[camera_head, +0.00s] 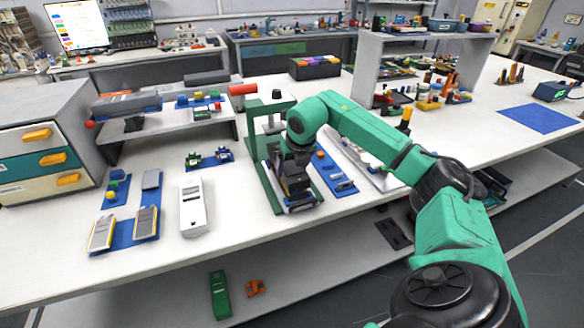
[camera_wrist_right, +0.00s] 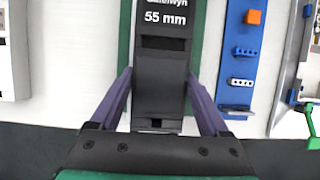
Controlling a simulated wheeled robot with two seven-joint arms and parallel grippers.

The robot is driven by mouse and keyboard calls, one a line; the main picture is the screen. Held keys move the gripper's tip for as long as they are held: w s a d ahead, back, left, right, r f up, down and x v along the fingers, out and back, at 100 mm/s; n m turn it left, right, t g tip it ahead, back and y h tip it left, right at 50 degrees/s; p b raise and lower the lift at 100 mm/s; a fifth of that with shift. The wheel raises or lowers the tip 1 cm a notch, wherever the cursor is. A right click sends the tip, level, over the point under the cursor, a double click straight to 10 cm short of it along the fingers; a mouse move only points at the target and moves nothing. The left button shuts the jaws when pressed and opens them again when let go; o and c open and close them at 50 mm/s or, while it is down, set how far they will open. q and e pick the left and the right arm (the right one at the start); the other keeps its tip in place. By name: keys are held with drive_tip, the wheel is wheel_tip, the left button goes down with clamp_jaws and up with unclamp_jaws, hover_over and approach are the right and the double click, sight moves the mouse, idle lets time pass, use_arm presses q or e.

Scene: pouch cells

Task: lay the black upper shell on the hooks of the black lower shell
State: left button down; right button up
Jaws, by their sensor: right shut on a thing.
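My right gripper (camera_head: 297,180) reaches down over a green base plate (camera_head: 263,188) near the table's front edge. In the right wrist view its two purple fingers (camera_wrist_right: 160,85) are shut on the sides of a long black shell (camera_wrist_right: 162,60) printed "55 mm". That shell appears to be the black upper shell; in the head view it shows as a dark piece (camera_head: 298,188) under the gripper. A pale and dark part lies under it on the green plate. I cannot tell the lower shell or its hooks apart there. My left gripper is not in view.
A green post (camera_head: 252,122) stands at the plate's back. A blue strip (camera_head: 336,175) with small parts lies to the right. A white device (camera_head: 193,205) and blue trays (camera_head: 146,222) lie to the left. A grey shelf (camera_head: 165,123) stands behind them.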

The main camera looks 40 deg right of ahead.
drive_tip(key=shift+f, duration=0.15)
drive_tip(key=shift+f+b, duration=0.3)
drive_tip(key=shift+f+b, duration=0.45)
drive_tip(key=shift+f, duration=0.2)
drive_tip(key=o, duration=1.2)
drive_tip(key=shift+o, duration=0.2)
drive_tip(key=shift+r, duration=0.1)
drive_tip(key=v, duration=1.4)
drive_tip(key=shift+r, duration=0.2)
drive_tip(key=shift+s+a, duration=0.1)
